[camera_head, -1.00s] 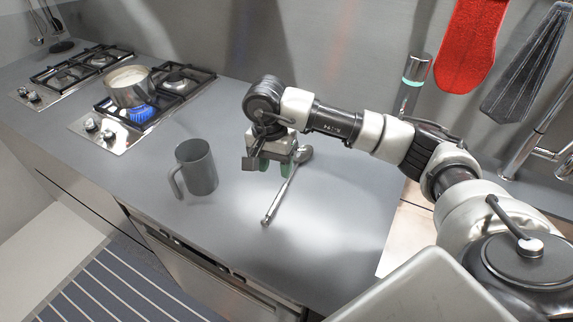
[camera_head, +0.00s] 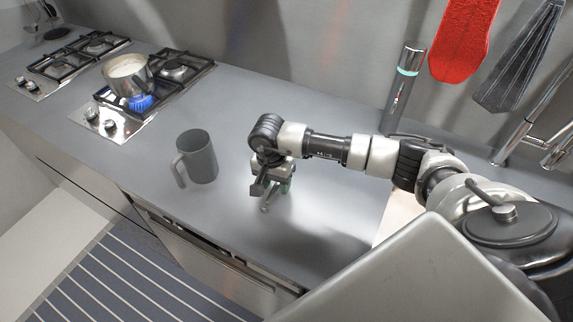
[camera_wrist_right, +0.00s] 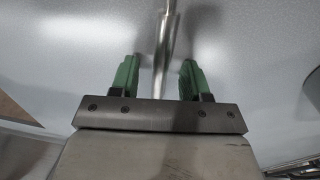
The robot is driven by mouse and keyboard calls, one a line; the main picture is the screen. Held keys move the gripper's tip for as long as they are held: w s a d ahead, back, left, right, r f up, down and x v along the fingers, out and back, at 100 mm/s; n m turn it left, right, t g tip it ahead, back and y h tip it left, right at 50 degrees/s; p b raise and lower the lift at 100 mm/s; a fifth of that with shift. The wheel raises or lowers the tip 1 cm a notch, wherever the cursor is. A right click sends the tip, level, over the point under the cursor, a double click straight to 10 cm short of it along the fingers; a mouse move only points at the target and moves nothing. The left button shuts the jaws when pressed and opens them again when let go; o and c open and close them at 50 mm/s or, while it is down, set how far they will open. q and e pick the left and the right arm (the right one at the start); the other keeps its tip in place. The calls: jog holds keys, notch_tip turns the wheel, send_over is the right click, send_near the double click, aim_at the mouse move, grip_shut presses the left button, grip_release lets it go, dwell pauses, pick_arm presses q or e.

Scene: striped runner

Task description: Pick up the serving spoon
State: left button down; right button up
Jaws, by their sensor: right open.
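The metal serving spoon lies on the grey counter (camera_head: 325,235), mostly hidden behind my right gripper in the head view. Only its handle end (camera_head: 264,208) shows there, just in front of the gripper. In the right wrist view, the spoon's shiny handle (camera_wrist_right: 165,45) runs between the two green fingertips. My right gripper (camera_head: 272,190) is open over the spoon, with a finger on each side of the handle and gaps between them. It also shows in the right wrist view (camera_wrist_right: 158,82). My left gripper is not in view.
A grey mug (camera_head: 200,158) stands to the left of the gripper. A saucepan (camera_head: 126,82) sits over a lit blue burner further left. A cylinder with a teal ring (camera_head: 402,88) stands by the back wall. A red mitt (camera_head: 462,40) hangs there. The front counter is clear.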

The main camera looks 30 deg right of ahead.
grip_shut()
jog(key=shift+r, duration=0.1)
dwell(0.3)
